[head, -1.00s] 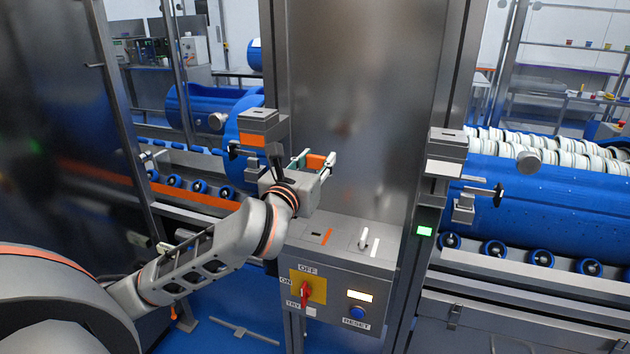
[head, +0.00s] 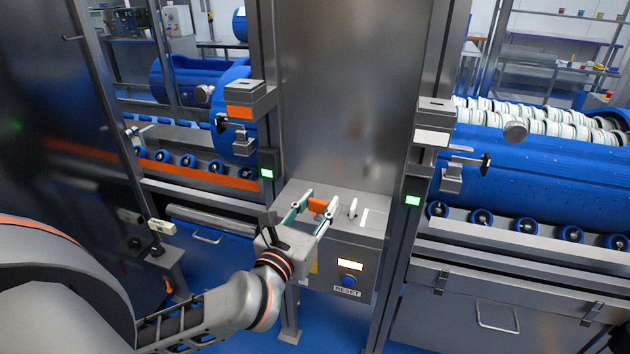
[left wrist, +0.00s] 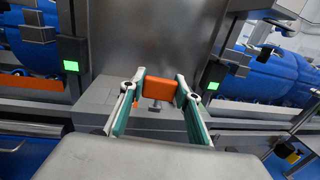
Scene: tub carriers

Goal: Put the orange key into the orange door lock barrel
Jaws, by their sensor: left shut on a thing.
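The orange key (head: 318,205) is held between the fingertips of my left gripper (head: 317,207), just over the top of the grey control box. In the left wrist view the orange key (left wrist: 160,88) sits between both fingers, with a grey part below it. Whether it touches the box top cannot be told. The orange door lock barrel (head: 246,97) is a grey block with an orange band and a slot on top, on the left post, above and left of the gripper and apart from the key. My right gripper is not in view.
The grey control box (head: 345,250) has a white key (head: 352,209) standing in it, close right of my gripper, and a blue reset button (head: 348,281). A white-banded lock block (head: 433,122) is on the right post. A steel panel (head: 345,90) stands behind.

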